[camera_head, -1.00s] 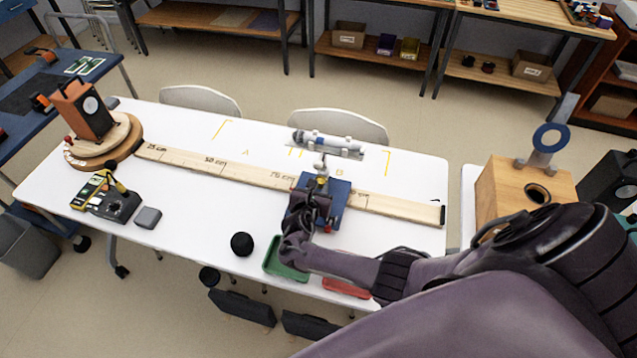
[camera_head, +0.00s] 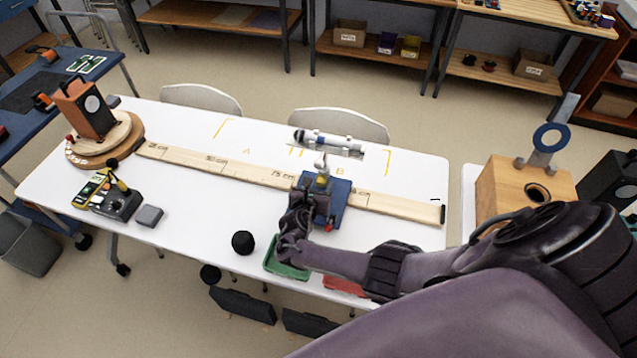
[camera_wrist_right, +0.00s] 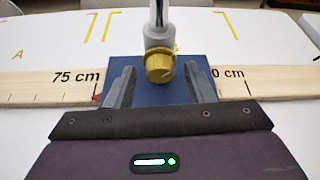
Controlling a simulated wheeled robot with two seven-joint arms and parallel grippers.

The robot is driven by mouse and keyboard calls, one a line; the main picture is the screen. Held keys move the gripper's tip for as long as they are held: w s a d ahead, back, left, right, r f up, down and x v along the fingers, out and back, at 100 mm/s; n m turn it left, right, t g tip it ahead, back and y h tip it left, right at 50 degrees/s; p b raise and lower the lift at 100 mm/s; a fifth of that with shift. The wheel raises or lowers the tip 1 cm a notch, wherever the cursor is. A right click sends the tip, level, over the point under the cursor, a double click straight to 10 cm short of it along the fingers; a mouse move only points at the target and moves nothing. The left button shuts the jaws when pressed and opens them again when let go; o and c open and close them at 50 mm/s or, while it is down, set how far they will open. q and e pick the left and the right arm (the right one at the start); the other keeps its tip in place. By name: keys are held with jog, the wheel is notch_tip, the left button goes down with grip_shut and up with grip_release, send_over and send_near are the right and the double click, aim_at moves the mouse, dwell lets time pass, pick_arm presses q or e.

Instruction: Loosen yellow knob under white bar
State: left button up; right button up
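The yellow knob (camera_wrist_right: 159,66) shows in the right wrist view, below the white bar's grey-white fitting (camera_wrist_right: 158,35). It stands over a dark blue base (camera_wrist_right: 150,90) on the wooden ruler beam. In the head view the knob (camera_head: 322,181) is small, at the upper left of the blue base (camera_head: 341,200). My right gripper (camera_wrist_right: 159,85) is open and empty. Its two fingers are apart, one on each side of the knob's line, and the knob appears just beyond them. I cannot tell any contact. My left gripper is not in view.
The ruler beam (camera_head: 240,172) runs along the white table (camera_head: 190,215). A white cylinder device (camera_head: 328,142) is behind the base.

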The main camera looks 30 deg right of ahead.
jog(key=p+v, duration=0.1)
jog(key=v, duration=0.7)
jog(key=shift+d+p, duration=0.1)
jog(key=shift+p, duration=0.25)
